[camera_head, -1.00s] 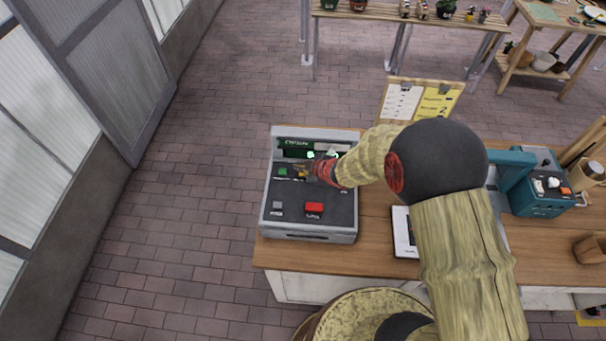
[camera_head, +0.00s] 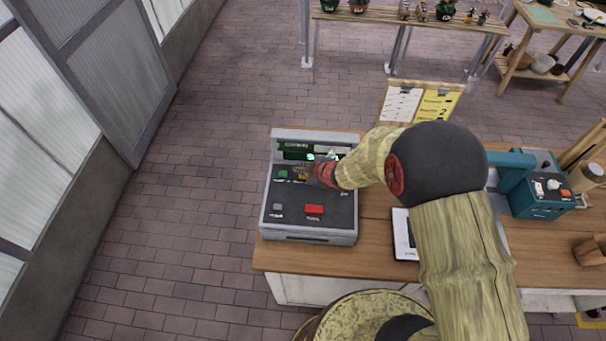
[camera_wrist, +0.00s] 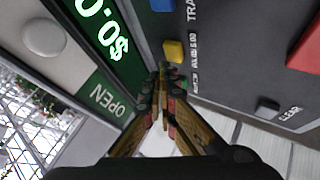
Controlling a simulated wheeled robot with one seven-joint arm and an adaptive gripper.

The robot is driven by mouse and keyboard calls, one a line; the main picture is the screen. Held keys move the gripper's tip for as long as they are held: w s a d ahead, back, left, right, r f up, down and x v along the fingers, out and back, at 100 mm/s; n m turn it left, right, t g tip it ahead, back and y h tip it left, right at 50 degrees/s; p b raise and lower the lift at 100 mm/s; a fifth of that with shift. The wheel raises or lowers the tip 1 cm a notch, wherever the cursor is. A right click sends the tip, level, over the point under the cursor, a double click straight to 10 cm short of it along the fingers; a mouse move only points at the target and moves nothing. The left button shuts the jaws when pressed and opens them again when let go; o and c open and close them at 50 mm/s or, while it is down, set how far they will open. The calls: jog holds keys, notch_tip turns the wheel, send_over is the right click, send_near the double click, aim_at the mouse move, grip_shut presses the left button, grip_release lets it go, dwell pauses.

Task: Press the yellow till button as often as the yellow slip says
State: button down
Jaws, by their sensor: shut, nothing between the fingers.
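The grey till (camera_head: 350,225) stands at the left end of the wooden counter. Its yellow button (camera_wrist: 173,51) shows in the wrist view, unobstructed. My gripper (camera_wrist: 161,72) is shut and empty, its fingertips just beside the button; I cannot tell whether they touch it. In the head view my gripper (camera_head: 303,172) is over the till's upper part and hides the button. The green display (camera_wrist: 100,30) shows part of a dollar amount with zeros. The yellow slip (camera_head: 437,104) is on a clipboard behind the till; its writing is small, and its figure looks like a 2.
The till also has a green button (camera_head: 283,174), a large red button (camera_head: 314,210) and a grey button (camera_head: 277,208) marked CLEAR. A white slip (camera_head: 402,103) hangs beside the yellow one. A teal device (camera_head: 540,205) stands on the right of the counter.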

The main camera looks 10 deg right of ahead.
aim_at(302, 176)
jog(key=shift+f+b, duration=0.45)
jog(key=shift+f+b, duration=0.4)
jog(key=shift+f, duration=0.05)
dwell(0.8)
jog(key=shift+r, duration=0.1)
dwell(0.4)
jog(key=shift+r+p, duration=0.7)
jog(key=shift+r, duration=0.1)
jog(key=shift+r+p, duration=2.1)
jog(key=shift+r, duration=0.45)
